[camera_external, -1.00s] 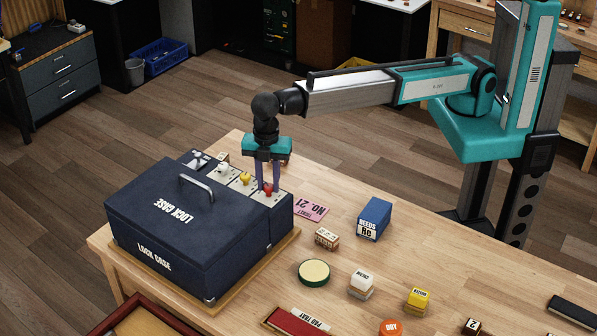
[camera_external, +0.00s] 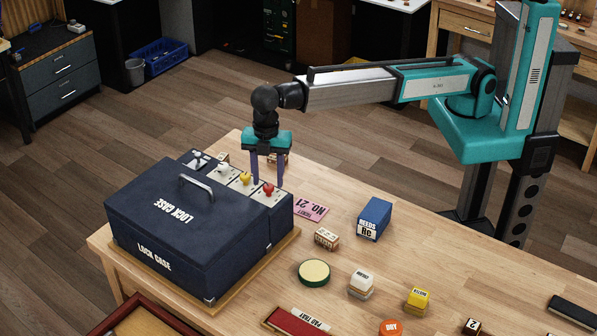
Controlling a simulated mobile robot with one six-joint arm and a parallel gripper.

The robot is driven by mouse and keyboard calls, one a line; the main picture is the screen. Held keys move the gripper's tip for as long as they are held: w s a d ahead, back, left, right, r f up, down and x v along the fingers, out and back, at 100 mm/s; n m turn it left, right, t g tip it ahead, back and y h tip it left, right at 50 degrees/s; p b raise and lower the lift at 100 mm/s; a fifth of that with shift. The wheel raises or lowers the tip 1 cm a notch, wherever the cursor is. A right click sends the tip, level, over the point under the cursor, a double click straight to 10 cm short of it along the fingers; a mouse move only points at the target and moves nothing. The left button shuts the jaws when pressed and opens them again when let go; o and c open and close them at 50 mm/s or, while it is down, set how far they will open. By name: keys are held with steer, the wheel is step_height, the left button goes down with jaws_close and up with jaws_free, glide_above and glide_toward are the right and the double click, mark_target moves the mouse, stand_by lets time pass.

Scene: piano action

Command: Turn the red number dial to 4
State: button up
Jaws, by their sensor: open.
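The red dial (camera_external: 268,189) sits on a pale plate on the top strip of the dark blue lock case (camera_external: 160,225). The number it points at is too small to read. My gripper (camera_external: 267,184) points straight down at the red dial, its two purple fingers apart. The fingertips are around or just above and behind the dial; I cannot tell whether they touch it. A yellow dial (camera_external: 245,178) and a white dial (camera_external: 224,168) stand in the same row to the left.
A pink ticket (camera_external: 311,210), a dice-like block (camera_external: 326,238) and a blue reeds box (camera_external: 374,219) lie right of the case. A round green-rimmed tin (camera_external: 314,272) is nearer the front. Bare table lies between them.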

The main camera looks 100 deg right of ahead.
mark_target(268, 186)
step_height(268, 186, up, 12)
steer(key=b, duration=0.2)
steer(key=shift+b, duration=0.3)
steer(key=shift+f, duration=0.1)
